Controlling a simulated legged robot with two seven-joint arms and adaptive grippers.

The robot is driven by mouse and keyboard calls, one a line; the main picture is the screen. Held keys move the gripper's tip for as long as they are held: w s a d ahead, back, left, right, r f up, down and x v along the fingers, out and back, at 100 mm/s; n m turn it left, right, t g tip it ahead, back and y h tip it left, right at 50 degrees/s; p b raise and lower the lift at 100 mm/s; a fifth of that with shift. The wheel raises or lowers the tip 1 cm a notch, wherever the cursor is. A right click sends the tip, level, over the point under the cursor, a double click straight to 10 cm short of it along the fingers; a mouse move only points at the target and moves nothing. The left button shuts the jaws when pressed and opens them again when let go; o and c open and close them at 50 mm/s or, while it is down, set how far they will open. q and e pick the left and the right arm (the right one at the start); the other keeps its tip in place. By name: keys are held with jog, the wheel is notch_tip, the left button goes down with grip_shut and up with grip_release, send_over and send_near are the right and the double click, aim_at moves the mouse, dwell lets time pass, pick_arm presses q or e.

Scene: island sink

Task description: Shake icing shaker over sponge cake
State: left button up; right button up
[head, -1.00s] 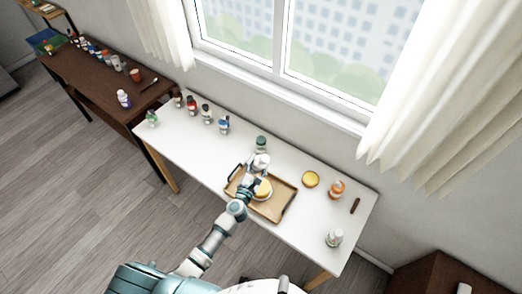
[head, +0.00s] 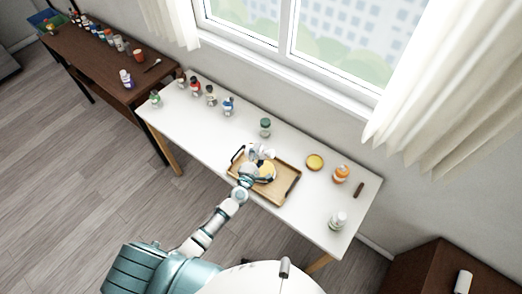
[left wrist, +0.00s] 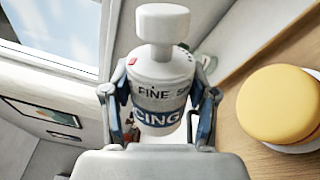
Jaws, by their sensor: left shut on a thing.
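My left gripper (head: 256,156) is over the wooden tray, close to the sponge cake. In the left wrist view its two fingers (left wrist: 158,118) are shut on the sides of the icing shaker (left wrist: 158,92), a white bottle with a blue band, part of the word "ICING" and a white cap. In the head view the shaker is small and mostly hidden by the gripper; its tilt is unclear. The round yellow sponge cake (head: 267,174) sits on the tray (head: 284,191), partly covered by my gripper. The cake also shows at the right of the left wrist view (left wrist: 283,103). My right gripper is not in view.
A green-capped jar (head: 265,126) stands behind the tray. A yellow round item (head: 315,162), an orange jar (head: 341,173), a dark bar (head: 359,190) and a white bottle (head: 338,220) are to its right. Several bottles line the white table's (head: 190,135) far left.

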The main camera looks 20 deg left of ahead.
pick_arm(q)
notch_tip(320, 180, down, 3)
jog(key=m, duration=0.4)
jog(key=shift+a+b, duration=0.15)
jog(key=shift+b, duration=0.25)
jog(key=m+p, duration=0.1)
jog(key=m, duration=0.2)
jog(key=shift+f, duration=0.15)
jog(key=shift+f+m, duration=0.25)
jog(key=shift+m, duration=0.55)
dwell(0.9)
notch_tip(320, 180, up, 3)
jog(key=n, duration=0.6)
jog(key=shift+p, duration=0.35)
jog(key=shift+r+n, duration=0.45)
jog(key=shift+n, duration=0.75)
